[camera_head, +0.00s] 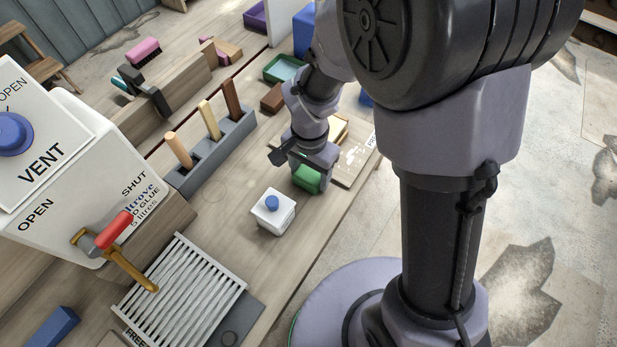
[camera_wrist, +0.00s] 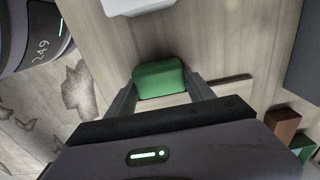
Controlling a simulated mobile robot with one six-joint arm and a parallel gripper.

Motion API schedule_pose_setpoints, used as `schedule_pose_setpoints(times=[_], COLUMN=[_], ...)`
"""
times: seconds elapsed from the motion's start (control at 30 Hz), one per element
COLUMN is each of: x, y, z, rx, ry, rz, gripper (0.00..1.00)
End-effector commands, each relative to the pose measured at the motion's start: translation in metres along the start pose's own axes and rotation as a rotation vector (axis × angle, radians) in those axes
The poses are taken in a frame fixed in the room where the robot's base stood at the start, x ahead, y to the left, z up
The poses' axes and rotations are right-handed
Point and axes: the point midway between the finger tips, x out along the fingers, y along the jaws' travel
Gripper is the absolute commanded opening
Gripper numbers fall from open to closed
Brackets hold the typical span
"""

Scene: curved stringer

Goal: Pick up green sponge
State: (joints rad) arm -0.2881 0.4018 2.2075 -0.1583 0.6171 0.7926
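The green sponge (camera_head: 307,179) is at the right side of the wooden worktop, directly below my gripper (camera_head: 312,165) in the head view. In the wrist view the sponge (camera_wrist: 159,79) lies between the two finger tips of my gripper (camera_wrist: 160,82), one finger close along each side. I cannot tell whether the fingers press on it or whether a small gap remains. The sponge's lower part and underside are hidden, so I cannot tell if it touches the worktop.
A white box with a blue knob (camera_head: 273,210) stands just in front of the sponge. A pale board (camera_head: 356,160) lies behind it to the right. A grey rack with wooden handles (camera_head: 210,152) is to the left. The worktop's edge is close on the right.

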Motion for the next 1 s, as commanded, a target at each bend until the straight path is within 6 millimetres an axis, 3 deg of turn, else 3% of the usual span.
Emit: schedule_pose_setpoints(times=[0.03, 0.17, 0.37, 0.47, 0.6, 0.73, 1.0], x=[0.000, 0.000, -0.002, -0.019, -0.060, -0.089, -0.101], y=[0.000, 0.000, 0.000, -0.001, -0.001, -0.001, 0.000], z=[0.000, 0.000, 0.000, 0.000, 0.000, 0.000, 0.000], rx=[0.000, 0.000, 0.000, 0.001, 0.000, 0.000, 0.000], ry=[0.000, 0.000, 0.000, 0.001, 0.002, 0.001, 0.000], rz=[0.000, 0.000, 0.000, -0.002, -0.003, -0.002, 0.000], gripper=[0.48, 0.23, 0.23, 0.23, 0.23, 0.23, 0.23])
